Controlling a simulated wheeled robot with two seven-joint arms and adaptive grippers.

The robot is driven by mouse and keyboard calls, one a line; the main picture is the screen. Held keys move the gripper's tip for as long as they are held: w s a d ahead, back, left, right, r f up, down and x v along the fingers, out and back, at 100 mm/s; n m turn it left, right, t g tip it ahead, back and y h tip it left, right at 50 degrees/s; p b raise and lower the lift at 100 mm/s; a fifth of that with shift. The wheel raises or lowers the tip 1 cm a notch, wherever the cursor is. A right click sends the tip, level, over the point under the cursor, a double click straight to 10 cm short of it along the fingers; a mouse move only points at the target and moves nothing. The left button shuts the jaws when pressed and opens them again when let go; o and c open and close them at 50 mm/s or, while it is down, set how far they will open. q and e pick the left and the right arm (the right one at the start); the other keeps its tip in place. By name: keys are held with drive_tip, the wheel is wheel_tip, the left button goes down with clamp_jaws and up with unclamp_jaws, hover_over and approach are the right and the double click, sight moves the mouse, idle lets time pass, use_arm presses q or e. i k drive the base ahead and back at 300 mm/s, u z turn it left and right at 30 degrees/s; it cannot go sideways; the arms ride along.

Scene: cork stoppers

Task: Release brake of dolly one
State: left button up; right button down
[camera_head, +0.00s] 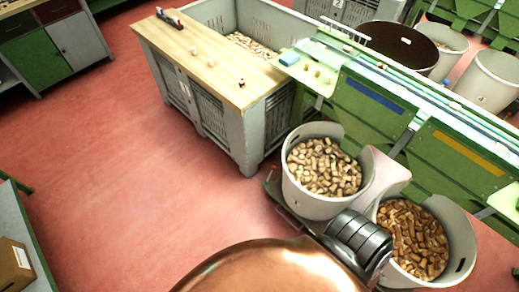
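A low dark dolly (284,212) shows under a white bucket of pale corks (312,205) at the lower centre. A small reddish part (271,175) shows at its left edge; I cannot tell whether it is the brake or how it is set. A second white bucket with browner corks (464,262) stands to the right, its base hidden. No number one is readable on the dolly. Neither of my grippers can be made out. A copper-coloured rounded surface and a grey ribbed part fill the bottom centre and hide part of the dolly.
A large grey crate (247,145) with a wooden board (215,75) across it stands behind the dolly. A green sorting bench (365,115) runs along the right. A cardboard box (14,268) sits at lower left. Red floor (130,190) is clear on the left.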

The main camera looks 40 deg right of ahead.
sight(274, 168)
drive_tip(key=i, duration=2.7)
drive_tip(key=z, duration=3)
